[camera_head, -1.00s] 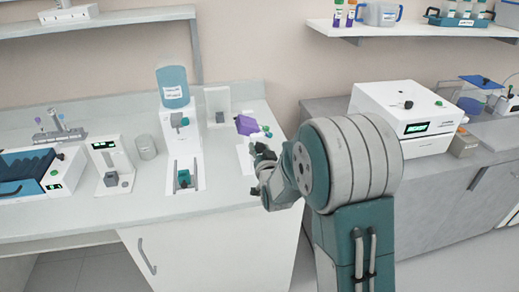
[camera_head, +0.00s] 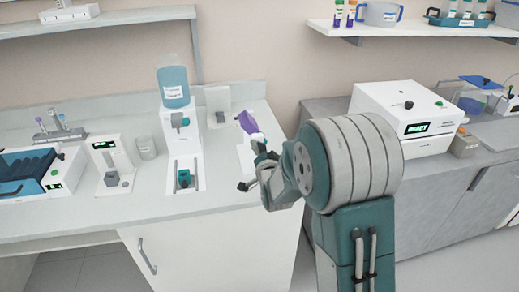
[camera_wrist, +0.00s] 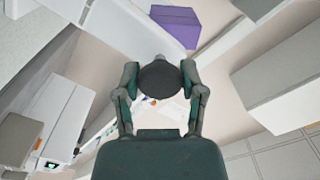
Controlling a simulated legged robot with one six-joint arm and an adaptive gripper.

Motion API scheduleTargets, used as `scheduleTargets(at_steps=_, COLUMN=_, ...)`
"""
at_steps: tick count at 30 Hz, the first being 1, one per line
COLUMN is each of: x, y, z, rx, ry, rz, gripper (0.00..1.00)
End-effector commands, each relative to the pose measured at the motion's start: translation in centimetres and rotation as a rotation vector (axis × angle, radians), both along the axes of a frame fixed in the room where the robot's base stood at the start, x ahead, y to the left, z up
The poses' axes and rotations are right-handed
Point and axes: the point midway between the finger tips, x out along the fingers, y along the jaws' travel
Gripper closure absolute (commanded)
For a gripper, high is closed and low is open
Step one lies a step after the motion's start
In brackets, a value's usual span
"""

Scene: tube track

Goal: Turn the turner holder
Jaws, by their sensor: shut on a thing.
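The turner holder seems to be the device with a purple block (camera_head: 249,122) at the right end of the left bench; my arm hides much of it. The purple block stands tilted in the head view. In the wrist view the purple block (camera_wrist: 177,25) lies beyond my fingers. My gripper (camera_wrist: 160,78) has both fingers against the sides of a dark round knob (camera_wrist: 160,75), shut on it. How the knob joins the holder is hidden. In the head view my gripper (camera_head: 260,154) is just below the purple block, its fingers hard to make out.
A dispenser with a blue bottle (camera_head: 173,87) stands left of the holder. A small white stand (camera_head: 219,108) is behind it. A white machine (camera_head: 400,105) sits on the right counter. The bench front between dispenser and my gripper is mostly clear.

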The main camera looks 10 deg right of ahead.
Motion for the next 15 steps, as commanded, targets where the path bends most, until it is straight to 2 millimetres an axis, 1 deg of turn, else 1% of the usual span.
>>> scheduleTargets(at_steps=1, x=-0.03, y=-0.04, z=-0.25, rx=0.022, ry=0.006, rz=0.000, gripper=0.95)
scheduleTargets(at_steps=15, x=-0.02, y=-0.08, z=-0.23, rx=0.197, ry=0.006, rz=-0.003, gripper=0.95)
